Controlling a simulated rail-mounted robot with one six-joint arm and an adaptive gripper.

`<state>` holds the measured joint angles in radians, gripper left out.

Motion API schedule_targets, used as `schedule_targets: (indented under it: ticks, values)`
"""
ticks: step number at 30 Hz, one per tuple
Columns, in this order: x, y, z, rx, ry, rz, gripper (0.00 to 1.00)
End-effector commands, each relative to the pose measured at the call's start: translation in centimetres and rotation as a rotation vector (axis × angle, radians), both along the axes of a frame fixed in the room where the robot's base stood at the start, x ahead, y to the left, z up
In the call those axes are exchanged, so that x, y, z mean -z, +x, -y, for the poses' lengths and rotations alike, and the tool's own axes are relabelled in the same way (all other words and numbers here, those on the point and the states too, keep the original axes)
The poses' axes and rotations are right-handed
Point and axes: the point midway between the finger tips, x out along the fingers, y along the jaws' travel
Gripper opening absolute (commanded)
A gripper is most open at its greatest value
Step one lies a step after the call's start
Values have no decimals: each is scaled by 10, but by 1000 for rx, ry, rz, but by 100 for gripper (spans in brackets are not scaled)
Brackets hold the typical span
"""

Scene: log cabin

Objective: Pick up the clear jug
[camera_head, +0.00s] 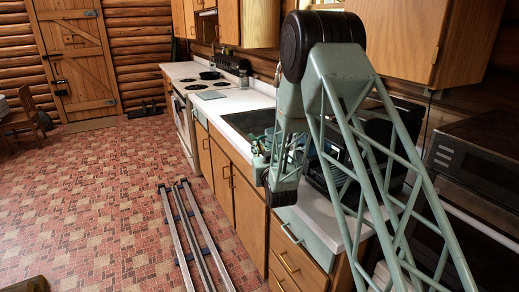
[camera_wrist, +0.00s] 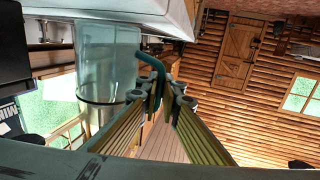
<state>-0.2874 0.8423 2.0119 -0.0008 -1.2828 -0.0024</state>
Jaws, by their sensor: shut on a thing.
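The clear jug (camera_wrist: 106,58) shows in the wrist view, left of centre, as a see-through bluish vessel with a dark teal handle (camera_wrist: 154,64) on its right side. The wrist picture appears upside down. My gripper (camera_wrist: 160,92) has its fingertips at the handle, one on each side, and is shut on it. In the head view my gripper (camera_head: 262,158) hangs beside the counter near the sink; the jug is hard to make out there. I cannot tell whether the jug touches the surface beside it.
The sink (camera_head: 250,123) is set in the white counter (camera_head: 232,96), with a stove (camera_head: 196,86) farther back. Wooden cabinets (camera_head: 236,190) run below, and a wall cabinet (camera_head: 400,40) hangs above right. A microwave (camera_head: 480,150) is at the right. The tiled floor (camera_head: 95,200) at left is largely clear.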

Motion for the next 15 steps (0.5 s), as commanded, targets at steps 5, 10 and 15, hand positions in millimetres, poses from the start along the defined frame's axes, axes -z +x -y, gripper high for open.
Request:
schedule_targets:
  ticks: [5, 10, 15]
  values:
    - [-18, 0, 0, 0, 1, 2, 0]
    - [-28, -5, -3, -1, 0, 0, 0]
    - [-30, -27, -9, -1, 0, 0, 0]
